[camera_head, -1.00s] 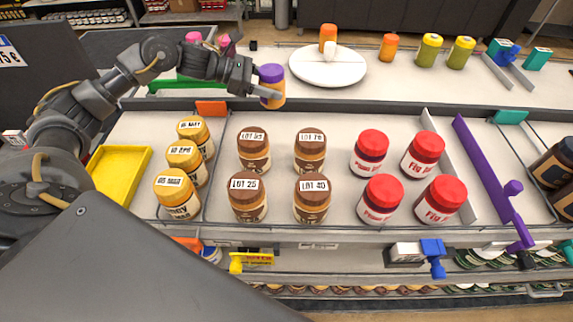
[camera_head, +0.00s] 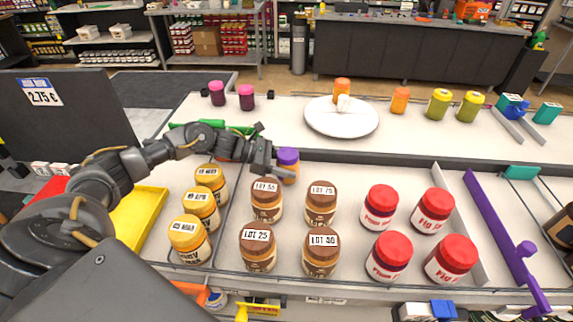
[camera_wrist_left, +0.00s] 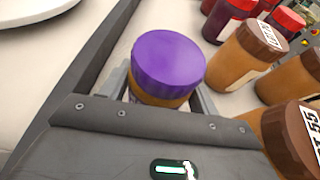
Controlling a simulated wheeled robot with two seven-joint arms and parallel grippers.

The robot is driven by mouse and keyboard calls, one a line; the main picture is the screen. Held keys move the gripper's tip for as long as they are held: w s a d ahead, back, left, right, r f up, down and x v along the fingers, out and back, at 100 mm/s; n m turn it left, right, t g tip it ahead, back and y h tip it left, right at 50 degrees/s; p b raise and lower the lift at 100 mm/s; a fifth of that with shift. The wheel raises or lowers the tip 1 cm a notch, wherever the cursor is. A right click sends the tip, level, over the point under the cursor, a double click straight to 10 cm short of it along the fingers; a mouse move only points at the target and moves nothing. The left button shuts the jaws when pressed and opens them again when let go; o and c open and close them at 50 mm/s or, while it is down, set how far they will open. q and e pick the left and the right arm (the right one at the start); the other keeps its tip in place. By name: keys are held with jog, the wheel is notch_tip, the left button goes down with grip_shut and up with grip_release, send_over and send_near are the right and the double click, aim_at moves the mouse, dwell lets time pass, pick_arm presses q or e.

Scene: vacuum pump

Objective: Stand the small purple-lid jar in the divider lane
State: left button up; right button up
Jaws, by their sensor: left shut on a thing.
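The small purple-lid jar (camera_head: 288,157) has an orange-brown body and is upright. My left gripper (camera_head: 284,170) is shut on it, just behind the brown-lid jars. In the left wrist view the purple lid (camera_wrist_left: 168,62) fills the middle, with a finger on each side; I cannot tell whether its base touches the shelf. A grey-white divider (camera_head: 462,235) and a purple divider (camera_head: 497,229) stand at the right of the shelf, with a narrow bare lane between them. My right gripper is not in view.
Brown-lid jars (camera_head: 267,200) stand in front of the held jar, with yellow-lid jars (camera_head: 200,208) left and red-lid jars (camera_head: 382,207) right. A dark back ledge (camera_head: 400,161) runs behind. A white plate (camera_head: 341,118) sits on the counter beyond.

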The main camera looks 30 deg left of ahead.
pick_arm(q)
jog(key=shift+f, duration=0.65)
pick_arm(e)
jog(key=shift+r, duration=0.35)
pick_arm(q)
jog(key=shift+f+b, duration=0.2)
jog(key=shift+b, duration=0.1)
jog(key=o, duration=1.2)
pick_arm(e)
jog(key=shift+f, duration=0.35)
